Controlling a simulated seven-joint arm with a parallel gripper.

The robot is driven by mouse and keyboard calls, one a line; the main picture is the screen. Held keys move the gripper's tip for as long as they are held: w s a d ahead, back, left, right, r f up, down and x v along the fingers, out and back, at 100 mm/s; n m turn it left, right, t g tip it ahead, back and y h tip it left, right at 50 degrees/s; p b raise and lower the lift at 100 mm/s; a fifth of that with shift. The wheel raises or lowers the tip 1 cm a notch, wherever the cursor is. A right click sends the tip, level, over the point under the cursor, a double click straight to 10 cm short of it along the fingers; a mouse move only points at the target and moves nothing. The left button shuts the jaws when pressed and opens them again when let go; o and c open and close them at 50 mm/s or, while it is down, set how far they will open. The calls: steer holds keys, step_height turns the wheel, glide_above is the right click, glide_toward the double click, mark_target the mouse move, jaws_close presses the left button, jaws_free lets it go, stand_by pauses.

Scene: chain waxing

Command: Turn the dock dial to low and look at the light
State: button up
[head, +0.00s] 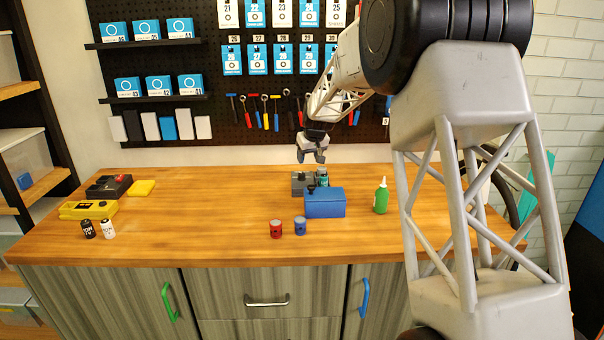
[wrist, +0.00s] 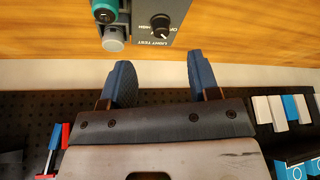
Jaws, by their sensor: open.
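The grey dock (head: 303,184) stands on the workbench, partly hidden behind a blue box in the head view. In the wrist view its panel (wrist: 176,12) shows at the top edge, with a black dial (wrist: 160,25) and the words "LIGHT TEST" beside it. Which setting the dial points to is too small to tell. A teal-topped part (wrist: 105,10) and a grey round cap (wrist: 113,42) sit at the panel's left; I cannot tell if either is a light. My gripper (head: 313,158) hangs above the dock, open and empty. Its blue fingers (wrist: 160,72) are apart from the dial.
The blue box (head: 325,203) stands just in front of the dock. A green bottle (head: 381,196) is to its right, and red (head: 275,229) and blue (head: 300,226) cans are in front. Yellow and black cases (head: 90,209) lie at the left. The bench between is clear.

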mark_target(302, 173)
steer(key=w+f, duration=0.1)
steer(key=w+a+f, duration=0.1)
steer(key=w, duration=0.1)
steer(key=shift+w+f, duration=0.15)
steer(key=shift+w, duration=0.05)
steer(key=shift+f, duration=0.1)
steer(key=shift+x, duration=3.85)
steer(key=shift+a, duration=0.1)
steer(key=c, duration=0.9)
